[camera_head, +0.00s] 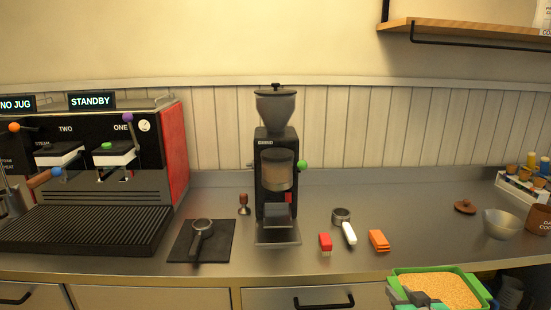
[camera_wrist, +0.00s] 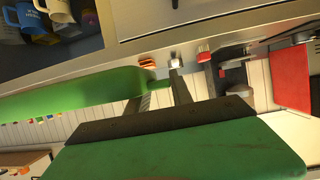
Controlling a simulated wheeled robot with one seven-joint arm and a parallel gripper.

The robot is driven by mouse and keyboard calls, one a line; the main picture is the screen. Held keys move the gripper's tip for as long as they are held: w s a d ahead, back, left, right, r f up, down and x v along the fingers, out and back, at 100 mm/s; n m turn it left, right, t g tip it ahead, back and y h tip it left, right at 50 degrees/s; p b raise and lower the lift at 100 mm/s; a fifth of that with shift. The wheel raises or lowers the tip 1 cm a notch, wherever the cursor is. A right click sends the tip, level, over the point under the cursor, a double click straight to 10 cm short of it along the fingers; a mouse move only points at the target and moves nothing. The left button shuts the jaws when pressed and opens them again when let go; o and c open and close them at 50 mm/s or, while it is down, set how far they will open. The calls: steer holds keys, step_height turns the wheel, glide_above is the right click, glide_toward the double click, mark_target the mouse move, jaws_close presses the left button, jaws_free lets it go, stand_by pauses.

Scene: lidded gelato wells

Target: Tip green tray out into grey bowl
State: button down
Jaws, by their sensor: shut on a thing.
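The green tray (camera_head: 478,287) is at the bottom right of the head view, in front of the counter edge. It looks level and is filled with tan, grain-like contents (camera_head: 440,287). My gripper (camera_head: 410,296) is shut on the tray's left side. In the wrist view the tray (camera_wrist: 70,92) spreads out to the left, and my gripper's fingers (camera_wrist: 160,94) close on its edge; the contents are hidden there. The grey bowl (camera_head: 502,224) stands on the counter at the right, behind the tray and to its right. Its inside looks empty.
A brown container (camera_head: 538,220) stands close right of the bowl. A brown lid (camera_head: 465,207) lies left of it, and a caddy of bottles (camera_head: 522,186) stands behind.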

steer(key=w+a+f+n+y, duration=0.1)
steer(key=w+a+n+y, duration=0.1)
steer(key=a, duration=1.3)
steer(key=shift+a+n+g+y, duration=0.35)
steer(key=shift+n+y, duration=0.55)
steer(key=shift+y, duration=0.3)
